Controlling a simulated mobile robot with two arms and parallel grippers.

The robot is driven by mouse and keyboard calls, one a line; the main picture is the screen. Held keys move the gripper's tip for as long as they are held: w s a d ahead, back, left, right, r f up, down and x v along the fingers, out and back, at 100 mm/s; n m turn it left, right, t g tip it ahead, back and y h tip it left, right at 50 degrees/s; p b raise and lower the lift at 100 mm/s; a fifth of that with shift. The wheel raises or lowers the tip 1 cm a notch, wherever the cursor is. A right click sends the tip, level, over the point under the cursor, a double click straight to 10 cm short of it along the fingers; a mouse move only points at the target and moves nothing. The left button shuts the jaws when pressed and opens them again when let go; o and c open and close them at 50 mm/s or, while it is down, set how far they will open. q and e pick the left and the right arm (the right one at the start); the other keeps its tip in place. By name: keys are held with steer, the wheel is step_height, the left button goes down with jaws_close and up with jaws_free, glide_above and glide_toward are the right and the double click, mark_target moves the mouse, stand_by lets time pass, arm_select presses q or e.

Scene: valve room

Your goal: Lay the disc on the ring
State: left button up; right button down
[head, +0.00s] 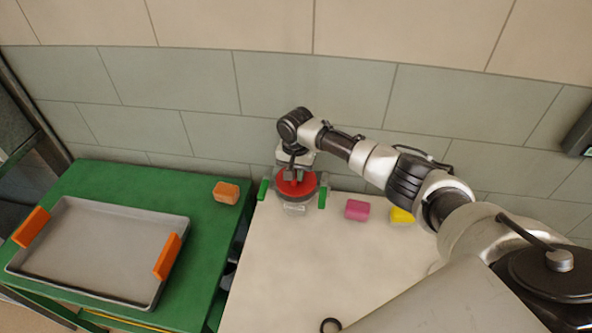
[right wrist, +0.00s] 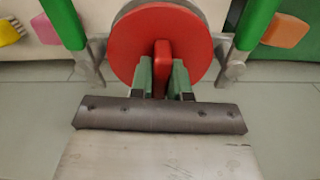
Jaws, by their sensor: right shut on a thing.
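The red disc (head: 308,185) is at the back of the white table, and it fills the upper middle of the right wrist view (right wrist: 128,45). It has an upright red grip (right wrist: 162,60) at its middle. My right gripper (head: 293,178) is shut on this grip, with a finger on each side (right wrist: 161,78). A grey round rim, likely the ring (right wrist: 207,18), shows partly behind the disc and is mostly hidden by it. I cannot tell whether disc and rim touch. My left gripper is not in view.
Green posts stand left (head: 263,190) and right (head: 322,194) of the disc. A pink block (head: 357,210) and a yellow block (head: 401,215) lie to the right. On the green table are an orange block (head: 226,192) and a grey tray (head: 100,245).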

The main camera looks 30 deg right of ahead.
stand_by(0.4)
steer(key=c, duration=0.6)
jaws_free()
steer(key=shift+r, duration=0.1)
step_height(320, 180, up, 7)
steer(key=p, duration=0.8)
